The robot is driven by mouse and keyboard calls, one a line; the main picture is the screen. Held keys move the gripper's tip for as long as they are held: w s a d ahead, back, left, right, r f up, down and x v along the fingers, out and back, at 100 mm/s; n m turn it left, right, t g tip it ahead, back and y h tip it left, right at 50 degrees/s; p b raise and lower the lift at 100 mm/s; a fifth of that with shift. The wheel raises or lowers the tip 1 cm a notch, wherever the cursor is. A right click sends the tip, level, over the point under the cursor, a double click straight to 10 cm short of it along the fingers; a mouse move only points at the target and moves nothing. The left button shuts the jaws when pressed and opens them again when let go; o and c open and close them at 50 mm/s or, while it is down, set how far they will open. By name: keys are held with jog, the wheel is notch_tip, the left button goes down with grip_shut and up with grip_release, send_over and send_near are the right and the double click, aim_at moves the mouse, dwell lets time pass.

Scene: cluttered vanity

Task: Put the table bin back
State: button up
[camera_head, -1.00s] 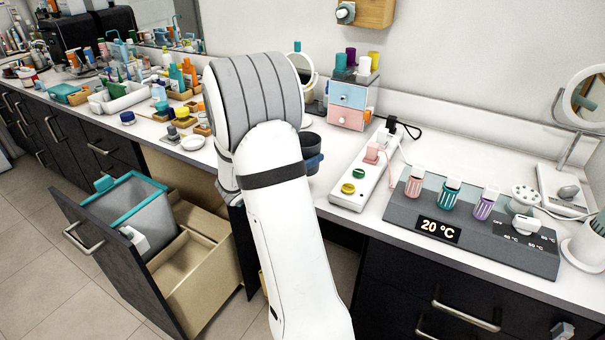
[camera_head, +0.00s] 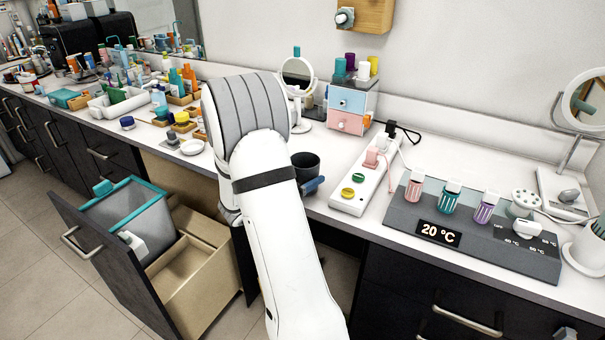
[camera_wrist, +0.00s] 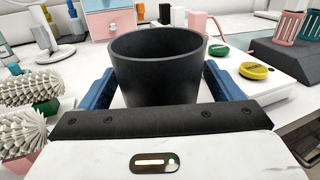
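The table bin, a dark grey open-topped tapered cup (camera_head: 305,163), is near the counter's front edge, partly hidden by my arm in the head view. In the wrist view the bin (camera_wrist: 157,75) stands upright and looks empty, with its lower part hidden behind my gripper's body. My gripper (camera_wrist: 160,88) has one blue finger on each side of the bin and is shut on it. One blue finger (camera_head: 313,186) also shows in the head view. I cannot tell whether the bin's base touches the counter.
A power strip (camera_head: 347,197) and a grey 20 °C panel (camera_head: 395,211) lie to the right. A round mirror (camera_head: 298,72) and a small drawer box (camera_head: 348,102) stand behind. A pulled-out drawer (camera_head: 105,255) with a teal-rimmed grey bin (camera_head: 145,222) juts out below left. White bristly brushes (camera_wrist: 30,88) are left of my gripper.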

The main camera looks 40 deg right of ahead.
jog(key=shift+o, duration=0.5)
jog(key=shift+r, duration=0.15)
jog(key=shift+a, duration=0.2)
jog(key=a, duration=1.1)
jog(key=s+a+r+m+g+y, duration=0.1)
jog(key=s+a+m+g+y, duration=0.15)
jog(key=s+m+y, duration=0.4)
jog(key=s+a+m+g+y, duration=0.2)
jog(key=s+a+m+y, duration=0.15)
jog(key=s, duration=0.55)
jog(key=s+a+r+m+t+y, duration=0.2)
jog(key=s+a+m+t+y, duration=0.2)
jog(key=a, duration=0.9)
jog(key=m+t+y, duration=0.1)
jog(key=m+y, duration=0.2)
jog(key=m, duration=0.2)
jog(key=shift+r+y, duration=0.15)
jog(key=shift+y, duration=0.25)
jog(key=shift+t, duration=0.25)
